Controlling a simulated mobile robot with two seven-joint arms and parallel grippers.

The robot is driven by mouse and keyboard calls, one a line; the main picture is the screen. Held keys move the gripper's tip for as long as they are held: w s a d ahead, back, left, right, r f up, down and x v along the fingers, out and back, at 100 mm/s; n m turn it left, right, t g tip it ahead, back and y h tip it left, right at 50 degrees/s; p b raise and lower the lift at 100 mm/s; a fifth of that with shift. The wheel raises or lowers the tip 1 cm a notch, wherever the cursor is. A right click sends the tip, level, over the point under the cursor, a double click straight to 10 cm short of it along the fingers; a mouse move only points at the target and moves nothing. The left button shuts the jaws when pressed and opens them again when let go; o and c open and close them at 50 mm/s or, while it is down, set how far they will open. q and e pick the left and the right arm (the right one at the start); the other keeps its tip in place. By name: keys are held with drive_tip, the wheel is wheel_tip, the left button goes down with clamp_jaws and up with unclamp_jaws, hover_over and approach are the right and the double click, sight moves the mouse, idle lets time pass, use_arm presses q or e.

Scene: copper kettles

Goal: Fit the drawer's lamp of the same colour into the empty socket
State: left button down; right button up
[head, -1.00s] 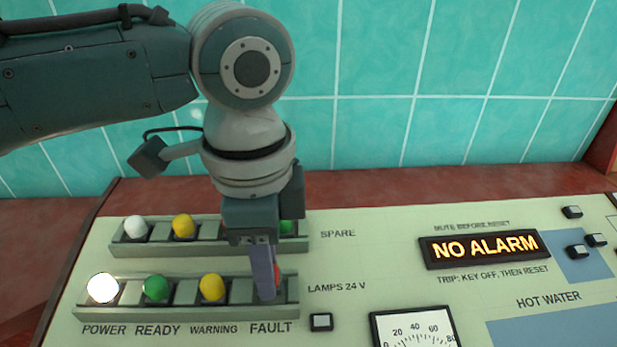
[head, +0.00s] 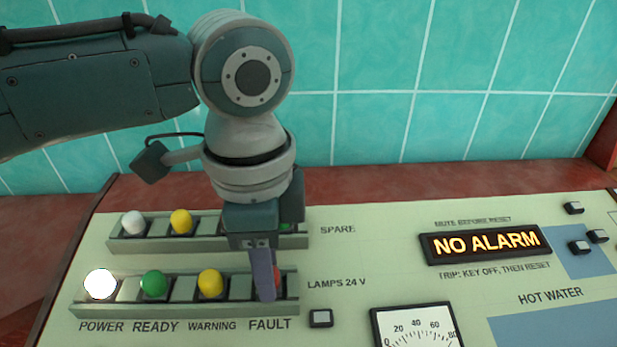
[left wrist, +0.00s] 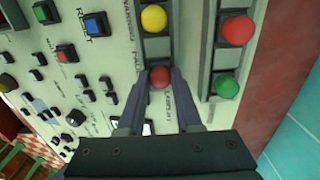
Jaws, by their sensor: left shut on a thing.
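My left gripper (head: 265,285) points down at the FAULT place of the lower lamp row (head: 185,309). It is shut on a red lamp (left wrist: 160,77), which shows between the fingers in the left wrist view. In the head view only a sliver of this red lamp (head: 277,275) shows beside the finger. The lamp is at the FAULT socket; I cannot tell whether it is fully seated. The row also holds a lit white lamp (head: 100,284), a green lamp (head: 153,284) and a yellow lamp (head: 210,284). My right gripper is not in view.
The SPARE drawer (head: 154,246) behind holds white (head: 133,223), yellow (head: 181,222), red (left wrist: 238,30) and green (left wrist: 228,85) lamps. My arm hides part of it. A NO ALARM display (head: 486,243), a gauge (head: 417,328) and a small button (head: 320,318) are to the right.

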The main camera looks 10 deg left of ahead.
use_arm(q)
drive_tip(key=shift+f, duration=0.2)
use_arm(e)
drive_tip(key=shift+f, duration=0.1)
use_arm(q)
drive_tip(key=c, duration=0.5)
unclamp_jaws()
drive_tip(key=shift+r, duration=0.1)
wheel_tip(320, 180, up, 8)
drive_tip(key=p, duration=0.9)
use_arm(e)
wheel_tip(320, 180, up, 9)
